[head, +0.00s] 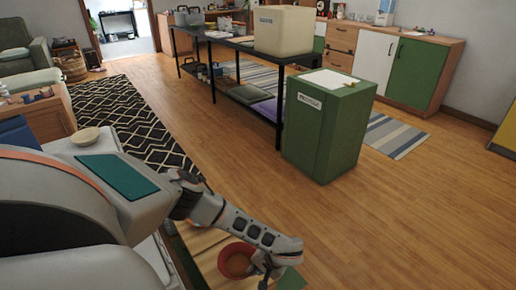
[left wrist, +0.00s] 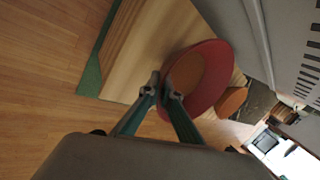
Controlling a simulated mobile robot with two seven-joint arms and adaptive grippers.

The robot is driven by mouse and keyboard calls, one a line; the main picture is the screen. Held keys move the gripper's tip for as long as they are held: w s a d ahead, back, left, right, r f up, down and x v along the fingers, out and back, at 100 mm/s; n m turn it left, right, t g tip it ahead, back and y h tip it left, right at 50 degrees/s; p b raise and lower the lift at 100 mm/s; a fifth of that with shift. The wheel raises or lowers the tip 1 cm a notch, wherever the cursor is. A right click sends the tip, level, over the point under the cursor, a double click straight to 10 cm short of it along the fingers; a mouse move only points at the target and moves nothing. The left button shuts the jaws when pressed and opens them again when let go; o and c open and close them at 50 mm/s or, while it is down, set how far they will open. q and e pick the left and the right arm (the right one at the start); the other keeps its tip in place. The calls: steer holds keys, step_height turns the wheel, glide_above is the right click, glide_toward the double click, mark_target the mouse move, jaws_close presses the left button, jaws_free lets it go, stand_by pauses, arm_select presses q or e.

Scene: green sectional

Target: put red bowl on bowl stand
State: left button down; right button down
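The red bowl (head: 236,259) has a brownish inside and shows at the bottom of the head view, over a light wooden surface. My left gripper (head: 266,264) is at its right side there. In the left wrist view, the fingertips (left wrist: 163,92) are close together with the rim of the red bowl (left wrist: 219,72) between them. I cannot tell whether the bowl touches the surface. My right gripper is not in view.
A pale bowl (head: 86,135) sits at the left, beyond my arm. A green cabinet (head: 327,127) stands ahead, with a black-framed table (head: 283,64) behind it. The wooden floor (head: 410,210) to the right is clear. A patterned rug (head: 125,115) lies at the left.

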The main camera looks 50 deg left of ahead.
mark_target(249, 280)
arm_select(q)
steer(key=f, duration=0.1)
steer(key=f+b, duration=0.1)
steer(key=f, duration=0.2)
steer(key=shift+s+b, duration=0.3)
steer(key=shift+b, duration=0.05)
steer(key=shift+w+f, duration=0.1)
steer(key=shift+f, duration=0.25)
steer(key=shift+w+r, duration=0.25)
steer(key=shift+f, duration=0.2)
steer(key=c, duration=2.3)
jaws_free()
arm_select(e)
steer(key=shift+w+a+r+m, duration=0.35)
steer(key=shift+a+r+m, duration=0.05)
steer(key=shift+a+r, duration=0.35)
